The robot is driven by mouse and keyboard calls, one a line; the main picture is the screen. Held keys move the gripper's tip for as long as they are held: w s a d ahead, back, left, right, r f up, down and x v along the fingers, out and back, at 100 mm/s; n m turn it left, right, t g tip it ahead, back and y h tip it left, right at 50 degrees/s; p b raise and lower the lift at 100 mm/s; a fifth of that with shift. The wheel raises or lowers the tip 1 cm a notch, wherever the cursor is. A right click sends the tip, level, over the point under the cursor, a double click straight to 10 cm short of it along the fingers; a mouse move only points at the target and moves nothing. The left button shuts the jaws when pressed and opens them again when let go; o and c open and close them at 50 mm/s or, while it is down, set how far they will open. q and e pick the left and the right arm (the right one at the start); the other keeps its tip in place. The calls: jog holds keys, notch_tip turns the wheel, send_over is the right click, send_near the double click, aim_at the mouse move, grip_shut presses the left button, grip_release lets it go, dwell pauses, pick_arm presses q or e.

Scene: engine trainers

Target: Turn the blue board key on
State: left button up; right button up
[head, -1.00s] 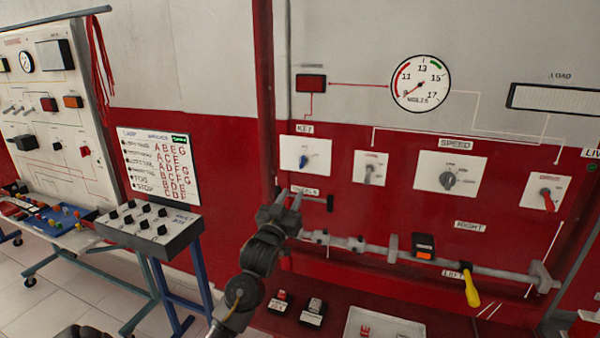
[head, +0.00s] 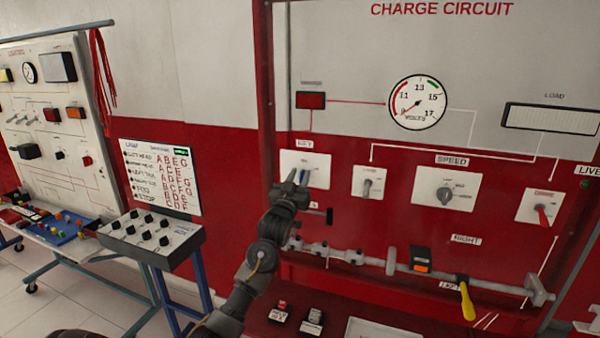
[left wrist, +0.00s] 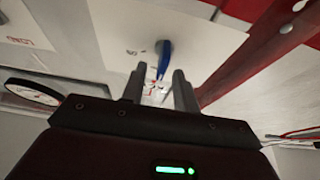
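The blue key (head: 303,176) is a small blue lever on a white plate (head: 318,163) under the KEY label on the red panel. My left gripper (head: 296,183) is in front of this plate and partly covers it and the key. In the left wrist view, the two fingers (left wrist: 160,75) stand apart, and the blue key (left wrist: 164,58) shows just beyond the tips, in line with the gap between them. I cannot tell whether they touch it. My right gripper is not in view.
Right of the key plate are a smaller switch plate (head: 368,184), the SPEED knob plate (head: 446,187) and a red-lever plate (head: 540,206). A grey rail (head: 370,259) with a yellow handle (head: 467,301) runs below. A switch box (head: 152,237) stands at the left.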

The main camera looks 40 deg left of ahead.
pick_arm(q)
jog(key=shift+w+a+r, duration=0.1)
jog(key=shift+w, duration=0.2)
grip_shut()
jog(key=shift+m, duration=0.6)
jog(key=m+h, duration=0.1)
jog(key=m, duration=0.1)
jog(key=m+h, duration=0.2)
jog(key=m, duration=0.1)
jog(key=m+h, duration=0.1)
jog(key=m, duration=0.2)
jog(key=shift+d+h, duration=0.25)
jog(key=shift+h, duration=0.05)
jog(key=m+h, duration=0.1)
jog(key=m, duration=0.3)
jog(key=m+g+h, duration=0.1)
jog(key=m, duration=0.2)
jog(key=shift+w+d+f+h, duration=0.1)
jog(key=shift+d+f+h, duration=0.05)
jog(key=shift+f+h, duration=0.15)
